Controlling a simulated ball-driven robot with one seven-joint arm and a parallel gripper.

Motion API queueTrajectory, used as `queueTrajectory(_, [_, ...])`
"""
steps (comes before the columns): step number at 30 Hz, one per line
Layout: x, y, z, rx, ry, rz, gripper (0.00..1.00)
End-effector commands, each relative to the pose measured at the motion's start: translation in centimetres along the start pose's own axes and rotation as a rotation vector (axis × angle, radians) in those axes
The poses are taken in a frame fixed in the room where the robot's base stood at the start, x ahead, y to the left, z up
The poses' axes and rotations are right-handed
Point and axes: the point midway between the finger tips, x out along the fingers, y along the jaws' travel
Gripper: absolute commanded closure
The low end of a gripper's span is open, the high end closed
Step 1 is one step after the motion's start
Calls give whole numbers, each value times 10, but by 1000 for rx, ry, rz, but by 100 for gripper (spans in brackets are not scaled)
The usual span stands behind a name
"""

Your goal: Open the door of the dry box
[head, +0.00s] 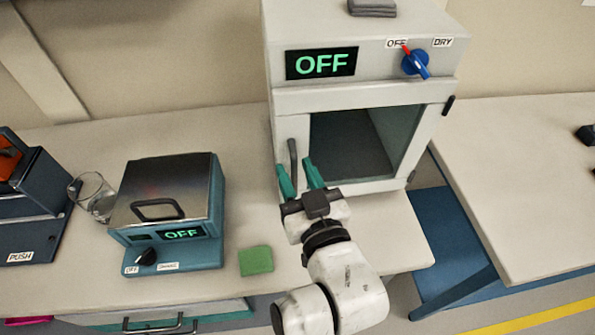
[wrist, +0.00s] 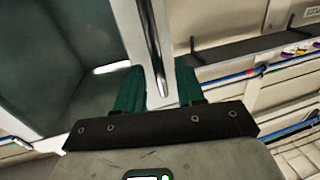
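The dry box (head: 375,97) is a pale cabinet on the bench, its display reading OFF. Its door (head: 295,128) has a dark window and looks shut, with hinges on the right side. The door's upright dark handle (head: 292,155) is at the left edge; it shows as a metal bar in the wrist view (wrist: 151,45). My gripper (head: 301,178), with green fingers, is open at the handle's lower end. In the wrist view the bar's lower end lies between the fingertips (wrist: 160,85). I cannot tell whether either finger touches it.
A blue knob (head: 415,62) sits on the dry box's upper panel. Left of my gripper are a green block (head: 256,260), a teal device with a metal lid (head: 163,195) and a glass beaker (head: 97,199). Another bench (head: 520,180) stands right, beyond a gap.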

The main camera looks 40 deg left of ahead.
Motion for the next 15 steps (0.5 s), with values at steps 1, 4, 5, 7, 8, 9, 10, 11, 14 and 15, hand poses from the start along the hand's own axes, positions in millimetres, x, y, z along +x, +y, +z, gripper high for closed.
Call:
queueTrajectory(1, [0, 0, 0, 0, 0, 0, 62])
queueTrajectory(4, [0, 0, 0, 0, 0, 0, 62])
queueTrajectory(5, [0, 0, 0, 0, 0, 0, 62])
queueTrajectory(7, [0, 0, 0, 0, 0, 0, 68])
queueTrajectory(8, [0, 0, 0, 0, 0, 0, 71])
queueTrajectory(9, [0, 0, 0, 0, 0, 0, 74])
queueTrajectory(10, [0, 0, 0, 0, 0, 0, 77])
queueTrajectory(11, [0, 0, 0, 0, 0, 0, 80])
queueTrajectory(14, [0, 0, 0, 0, 0, 0, 90])
queueTrajectory(15, [0, 0, 0, 1, 0, 0, 94])
